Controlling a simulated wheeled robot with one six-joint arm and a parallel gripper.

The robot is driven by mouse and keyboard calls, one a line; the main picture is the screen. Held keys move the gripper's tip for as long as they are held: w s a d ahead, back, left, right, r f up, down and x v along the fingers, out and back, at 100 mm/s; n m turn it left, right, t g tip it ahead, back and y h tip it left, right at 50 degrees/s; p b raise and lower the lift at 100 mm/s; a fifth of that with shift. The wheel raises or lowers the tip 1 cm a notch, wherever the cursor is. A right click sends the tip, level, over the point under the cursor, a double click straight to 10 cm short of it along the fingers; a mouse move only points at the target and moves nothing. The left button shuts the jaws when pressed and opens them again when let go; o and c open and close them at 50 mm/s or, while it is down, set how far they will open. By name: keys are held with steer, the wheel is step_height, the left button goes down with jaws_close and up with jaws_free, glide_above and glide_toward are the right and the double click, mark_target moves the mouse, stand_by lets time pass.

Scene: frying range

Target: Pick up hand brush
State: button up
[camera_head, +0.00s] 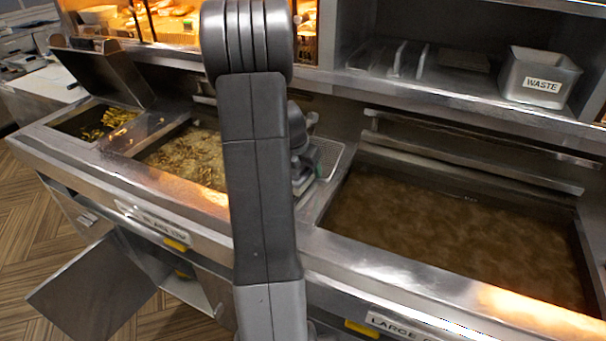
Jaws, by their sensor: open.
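My arm runs up the middle of the head view and hides much of the area behind it. The end of my arm, with my gripper (303,172), shows partly just right of the arm link, low over the strip between the two fryer vats. It is open; its fingertips are mostly hidden. No other hand brush is clearly visible.
A large vat of brown oil (450,240) lies to the right, and a vat with frying food (185,155) to the left. A metal lid (100,72) stands raised at far left. A WASTE bin (538,78) sits on the shelf. A cabinet door (92,292) hangs open below.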

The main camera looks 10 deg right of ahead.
steer(key=shift+f, duration=0.2)
stand_by(0.5)
steer(key=c, duration=1.1)
